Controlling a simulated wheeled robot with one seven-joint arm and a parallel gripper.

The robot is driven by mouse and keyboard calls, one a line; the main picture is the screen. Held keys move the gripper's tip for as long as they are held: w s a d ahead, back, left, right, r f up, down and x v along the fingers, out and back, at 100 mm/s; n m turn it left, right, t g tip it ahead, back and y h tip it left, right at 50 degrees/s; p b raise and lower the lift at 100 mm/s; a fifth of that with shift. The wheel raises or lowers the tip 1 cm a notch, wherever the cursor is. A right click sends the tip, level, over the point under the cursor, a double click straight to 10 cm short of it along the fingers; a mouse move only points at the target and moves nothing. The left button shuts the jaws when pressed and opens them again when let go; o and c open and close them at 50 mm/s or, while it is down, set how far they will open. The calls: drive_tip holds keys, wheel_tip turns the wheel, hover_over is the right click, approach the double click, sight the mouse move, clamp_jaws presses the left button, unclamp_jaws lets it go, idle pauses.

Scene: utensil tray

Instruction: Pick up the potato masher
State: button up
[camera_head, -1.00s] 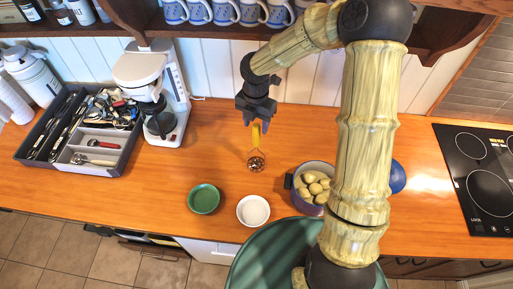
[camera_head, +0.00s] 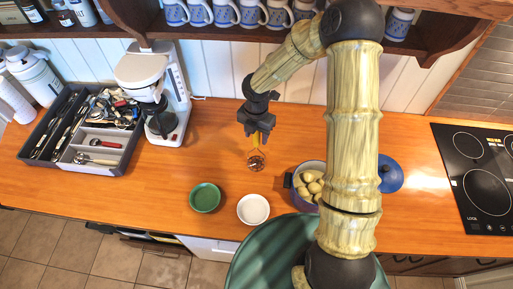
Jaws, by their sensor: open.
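The potato masher (camera_head: 256,161) is on the wooden counter in the middle of the head view. Its yellow handle points up toward the wall and its round wire head is nearer to me. My gripper (camera_head: 257,132) is open, pointing down over the handle end, with the fingers at or just above the handle. The gripper hides the upper part of the handle. I cannot tell whether the fingers touch it.
A pot of potatoes (camera_head: 289,180) stands right of the masher. A green bowl (camera_head: 205,198) and a white bowl (camera_head: 253,209) sit nearer the front. A utensil tray (camera_head: 124,166) and a coffee maker (camera_head: 143,68) stand left. A cooktop (camera_head: 470,165) is far right.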

clamp_jaws()
drive_tip(key=shift+r, duration=0.2)
wheel_tip(320, 180, up, 10)
drive_tip(key=shift+f+b, duration=0.15)
drive_tip(key=shift+b, duration=0.85)
